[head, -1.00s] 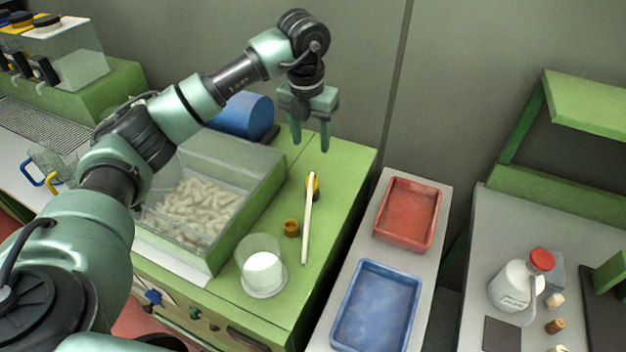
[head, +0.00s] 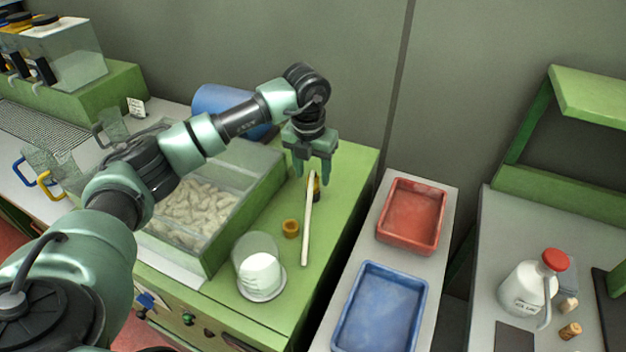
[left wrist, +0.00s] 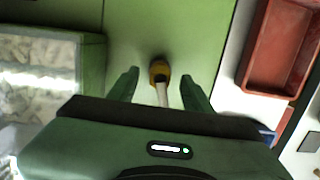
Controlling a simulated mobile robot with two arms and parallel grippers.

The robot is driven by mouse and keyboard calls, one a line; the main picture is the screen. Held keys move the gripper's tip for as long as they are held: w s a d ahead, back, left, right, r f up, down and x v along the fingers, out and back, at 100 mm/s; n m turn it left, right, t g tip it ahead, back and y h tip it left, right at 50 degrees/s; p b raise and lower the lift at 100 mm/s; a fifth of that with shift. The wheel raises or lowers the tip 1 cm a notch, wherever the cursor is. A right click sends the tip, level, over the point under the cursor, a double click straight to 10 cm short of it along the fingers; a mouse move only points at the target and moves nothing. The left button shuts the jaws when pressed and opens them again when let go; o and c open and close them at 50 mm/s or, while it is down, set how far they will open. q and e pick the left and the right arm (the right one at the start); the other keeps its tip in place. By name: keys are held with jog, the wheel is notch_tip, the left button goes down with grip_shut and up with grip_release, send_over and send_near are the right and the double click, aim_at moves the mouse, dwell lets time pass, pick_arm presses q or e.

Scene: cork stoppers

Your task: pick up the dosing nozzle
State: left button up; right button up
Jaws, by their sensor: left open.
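A small yellow-and-dark piece, which I take for the dosing nozzle (head: 317,188), is on the green bench top, at the far end of a long white stick (head: 307,228). I cannot tell whether the two are joined. My left gripper (head: 312,172) is open, pointing down just above the yellow piece. In the left wrist view the yellow piece (left wrist: 159,70) lies between the open fingers (left wrist: 160,80), touching neither, and the stick (left wrist: 162,95) runs toward the gripper body, which hides its rest. My right gripper is not in view.
A clear bin of pale corks (head: 200,205) stands left of the gripper. A brown ring-like piece (head: 291,228) and a glass of white material (head: 259,272) stand close to the stick. Red (head: 438,222) and blue (head: 422,305) trays lie to the right.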

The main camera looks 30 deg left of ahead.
pick_arm(q)
jog(key=shift+w+f, duration=0.15)
jog(key=shift+f, duration=1.1)
grip_shut()
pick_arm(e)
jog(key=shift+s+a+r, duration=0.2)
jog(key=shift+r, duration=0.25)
